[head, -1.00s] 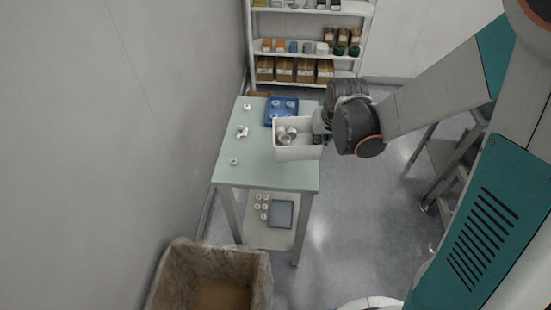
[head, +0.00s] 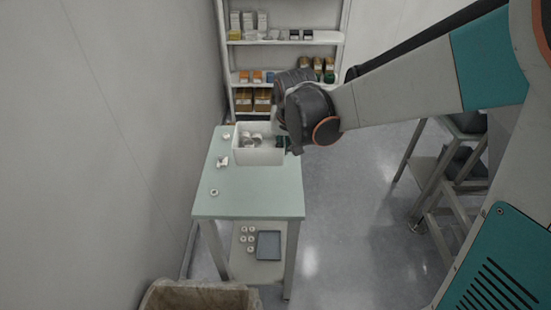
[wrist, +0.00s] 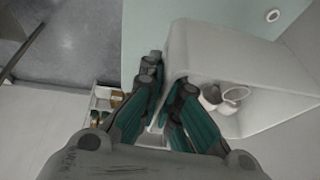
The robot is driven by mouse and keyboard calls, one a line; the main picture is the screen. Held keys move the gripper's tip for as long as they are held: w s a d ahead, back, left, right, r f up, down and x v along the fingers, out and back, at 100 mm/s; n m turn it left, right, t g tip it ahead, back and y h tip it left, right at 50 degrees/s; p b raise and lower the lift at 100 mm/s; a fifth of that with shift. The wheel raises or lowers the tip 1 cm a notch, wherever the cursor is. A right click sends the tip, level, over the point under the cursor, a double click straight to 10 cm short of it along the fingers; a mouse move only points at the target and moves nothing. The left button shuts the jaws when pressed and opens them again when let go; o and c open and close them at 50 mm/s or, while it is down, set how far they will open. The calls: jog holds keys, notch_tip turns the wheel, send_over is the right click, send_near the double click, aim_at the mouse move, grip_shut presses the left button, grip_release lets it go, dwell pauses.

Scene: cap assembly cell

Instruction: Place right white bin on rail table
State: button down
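A white open bin (head: 259,156) with several pale cup-like parts inside shows over the far part of the pale green table (head: 247,192). My gripper (head: 284,140) is at the bin's right side. In the wrist view, the fingers of my gripper (wrist: 166,80) lie on both sides of one wall of the white bin (wrist: 230,48), closed on it. The bin looks held above the tabletop, but the gap is hard to judge. The fingertips are mostly hidden in the head view.
Small white parts (head: 214,193) lie along the table's left side. A lower shelf holds a grey tray (head: 268,245) and several small rings. A stocked shelf rack (head: 285,38) stands behind. A brown bin (head: 200,296) is in front, a grey stand (head: 440,175) at right. Floor between is clear.

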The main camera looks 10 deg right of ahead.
notch_tip(320, 180, down, 15)
jog(key=b, duration=0.5)
jog(key=shift+w+f, duration=0.1)
jog(key=shift+f, duration=0.2)
jog(key=c, duration=1.8)
grip_release()
jog(key=shift+r, duration=0.1)
jog(key=shift+r, duration=0.1)
